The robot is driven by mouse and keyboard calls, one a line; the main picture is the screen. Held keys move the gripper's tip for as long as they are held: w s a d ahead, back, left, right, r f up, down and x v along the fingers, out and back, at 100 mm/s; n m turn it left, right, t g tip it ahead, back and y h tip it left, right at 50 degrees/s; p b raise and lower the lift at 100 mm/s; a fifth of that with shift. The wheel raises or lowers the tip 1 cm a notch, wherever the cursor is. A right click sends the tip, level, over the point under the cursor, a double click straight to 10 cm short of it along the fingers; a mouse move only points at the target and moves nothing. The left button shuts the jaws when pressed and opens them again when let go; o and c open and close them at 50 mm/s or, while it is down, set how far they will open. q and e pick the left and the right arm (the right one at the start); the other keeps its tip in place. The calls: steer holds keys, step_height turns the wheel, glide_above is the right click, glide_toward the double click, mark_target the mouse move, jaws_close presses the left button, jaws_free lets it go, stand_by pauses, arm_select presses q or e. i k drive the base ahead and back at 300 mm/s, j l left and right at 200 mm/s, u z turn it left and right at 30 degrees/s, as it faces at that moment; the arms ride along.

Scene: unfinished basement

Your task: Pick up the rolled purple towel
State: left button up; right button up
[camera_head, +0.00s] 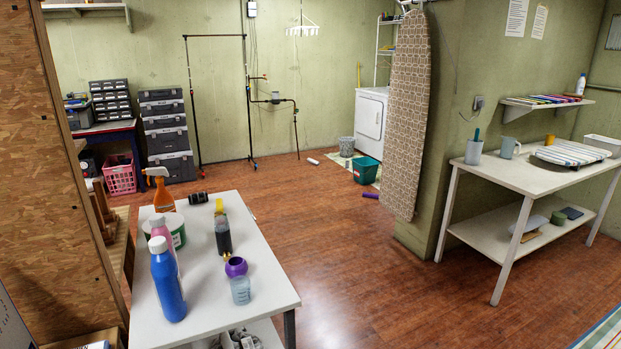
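A small purple roll-shaped thing (371,195) lies on the wooden floor in the head view, just in front of the green basket (366,170). It looks like the rolled purple towel, but it is small and far off, so I cannot be sure. Neither of my grippers is in view.
A white table (262,299) with bottles stands close at left; a round purple object (236,266) sits on it. A white worktable (497,171) is at right. An ironing board (409,120) hangs on the wall corner. The middle floor (330,235) is clear.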

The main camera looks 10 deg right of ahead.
mark_target(371, 195)
steer(key=i+l+z, duration=0.5)
steer(key=i+z, duration=0.25)
steer(key=i, duration=0.15)
steer(key=i+z, duration=0.35)
steer(key=i+u, duration=0.25)
steer(key=i, duration=0.3)
steer(key=i+u, duration=0.25)
steer(key=i, duration=0.3)
steer(key=i+l+u, duration=0.25)
steer(key=i, duration=0.25)
steer(key=i+l+u, duration=0.25)
steer(key=i, duration=0.3)
steer(key=i+j, duration=0.15)
steer(key=i, duration=0.6)
steer(key=i+j, duration=0.15)
steer(key=i, duration=0.6)
steer(key=i+j+z, duration=0.2)
steer(key=i+z, duration=0.2)
steer(key=i+j+z, duration=0.4)
steer(key=i, duration=0.2)
